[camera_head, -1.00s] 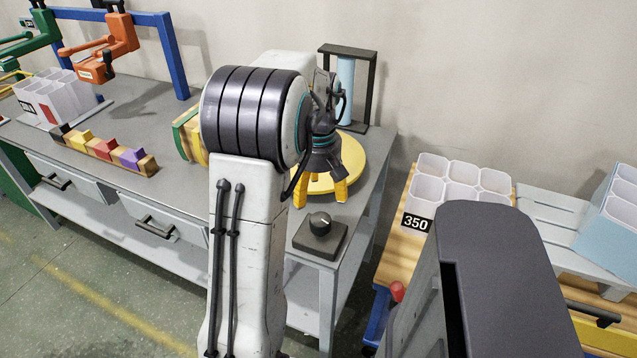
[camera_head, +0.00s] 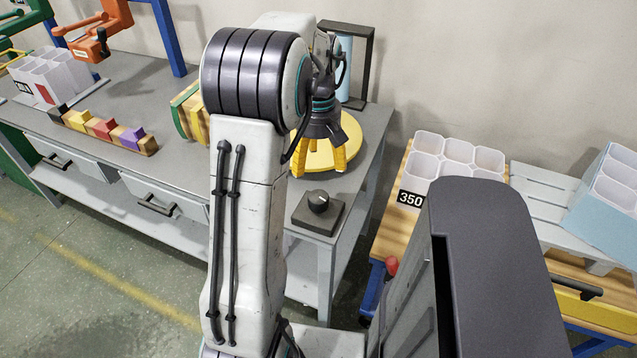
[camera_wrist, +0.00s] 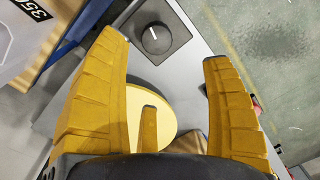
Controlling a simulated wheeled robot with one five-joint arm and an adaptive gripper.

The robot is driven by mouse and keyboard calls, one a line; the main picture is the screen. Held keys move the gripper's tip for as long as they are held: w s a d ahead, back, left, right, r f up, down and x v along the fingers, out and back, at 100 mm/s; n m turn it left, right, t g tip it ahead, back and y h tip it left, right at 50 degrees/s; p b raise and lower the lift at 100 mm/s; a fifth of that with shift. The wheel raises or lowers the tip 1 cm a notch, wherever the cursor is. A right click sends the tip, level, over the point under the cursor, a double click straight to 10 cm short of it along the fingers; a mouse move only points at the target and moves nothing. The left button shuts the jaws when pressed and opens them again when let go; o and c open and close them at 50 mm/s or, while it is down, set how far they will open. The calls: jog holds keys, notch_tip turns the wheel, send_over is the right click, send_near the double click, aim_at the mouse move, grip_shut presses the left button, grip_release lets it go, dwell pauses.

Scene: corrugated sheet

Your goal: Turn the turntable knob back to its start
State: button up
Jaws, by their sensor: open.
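The turntable knob (camera_head: 318,201) is a black dial on a dark square base (camera_head: 326,220) at the front right corner of the grey workbench. It also shows in the wrist view (camera_wrist: 156,39), ahead of the fingertips, with a small white mark on it. The yellow round turntable (camera_head: 350,140) stands behind it on the bench, partly hidden by my arm and fingers. My gripper (camera_head: 326,172) has yellow fingers, points down and is open and empty. In the head view it is over the turntable's front edge, behind the knob. In the wrist view its fingers (camera_wrist: 160,48) are spread wide apart.
Coloured blocks (camera_head: 103,130) lie in a row on the bench at left. A dark frame with a light blue cylinder (camera_head: 343,70) stands behind the turntable. A cart with white bins (camera_head: 455,158) and a 350 label is to the right, across a gap.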

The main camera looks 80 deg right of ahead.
jog(key=a+f+y+p, duration=0.1)
jog(key=a+p, duration=0.2)
jog(key=m, duration=0.9)
send_over(319, 196)
jog(key=a, duration=0.2)
jog(key=shift+h, duration=0.3)
notch_tip(319, 196, down, 5)
jog(key=shift+w+r, duration=0.1)
jog(key=shift+r, duration=0.1)
jog(key=m, duration=0.1)
jog(key=d+m, duration=0.1)
jog(key=m, duration=0.3)
jog(key=shift+d+f+h, duration=0.1)
jog(key=shift+d+h, duration=0.25)
jog(key=shift+h, duration=0.05)
jog(key=shift+d+m, duration=0.15)
jog(key=shift+m, duration=0.85)
jog(key=shift+f, duration=3.65)
jog(key=shift+c, duration=0.3)
jog(key=c, duration=1.1)
